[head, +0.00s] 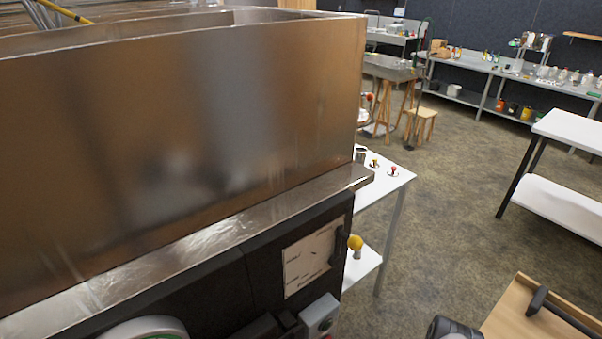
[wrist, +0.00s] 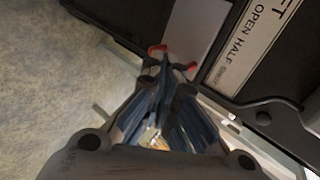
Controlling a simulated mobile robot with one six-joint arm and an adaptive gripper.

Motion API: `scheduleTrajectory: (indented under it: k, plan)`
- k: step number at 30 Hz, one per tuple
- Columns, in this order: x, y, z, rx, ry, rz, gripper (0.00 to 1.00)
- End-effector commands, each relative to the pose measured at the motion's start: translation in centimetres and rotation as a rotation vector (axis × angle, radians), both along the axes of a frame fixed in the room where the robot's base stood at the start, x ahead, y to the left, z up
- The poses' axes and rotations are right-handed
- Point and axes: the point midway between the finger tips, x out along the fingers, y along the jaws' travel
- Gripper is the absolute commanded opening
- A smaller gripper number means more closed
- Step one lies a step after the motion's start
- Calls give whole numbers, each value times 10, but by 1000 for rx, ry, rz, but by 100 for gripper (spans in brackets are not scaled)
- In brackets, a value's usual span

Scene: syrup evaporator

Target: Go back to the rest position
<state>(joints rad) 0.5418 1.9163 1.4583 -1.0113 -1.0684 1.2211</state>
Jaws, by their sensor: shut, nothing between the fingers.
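My gripper (wrist: 172,66) shows in the wrist view with its dark fingers together and nothing held between them. Small red parts show near the fingertips. Beyond them is a dark panel with a grey plate (wrist: 196,36) and a white label (wrist: 255,38) reading "OPEN HALF". Whether the fingertips touch the plate cannot be told. In the head view the gripper cannot be made out. The large metal evaporator pan (head: 190,120) fills the left side, above a dark front.
A wooden surface (head: 510,315) with a black handle is at lower right. Open floor (head: 450,220) lies towards the white bench (head: 565,205).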

Motion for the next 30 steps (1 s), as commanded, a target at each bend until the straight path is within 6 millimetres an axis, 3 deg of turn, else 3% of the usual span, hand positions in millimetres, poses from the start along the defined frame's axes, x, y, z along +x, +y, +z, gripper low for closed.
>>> scheduleTrajectory:
  k: [1, 6, 11, 15, 19, 23, 30]
  plan:
    - [24, -16, 18, -62, -13, 14, 0]
    - [90, -64, 82, -299, -10, 65, 0]
    - [136, -97, 159, -498, 3, 101, 0]
    - [161, -115, 235, -649, 22, 124, 0]
    - [169, -122, 309, -768, 42, 142, 0]
    - [164, -121, 381, -865, 68, 159, 0]
    - [118, -101, 500, -987, 120, 199, 0]
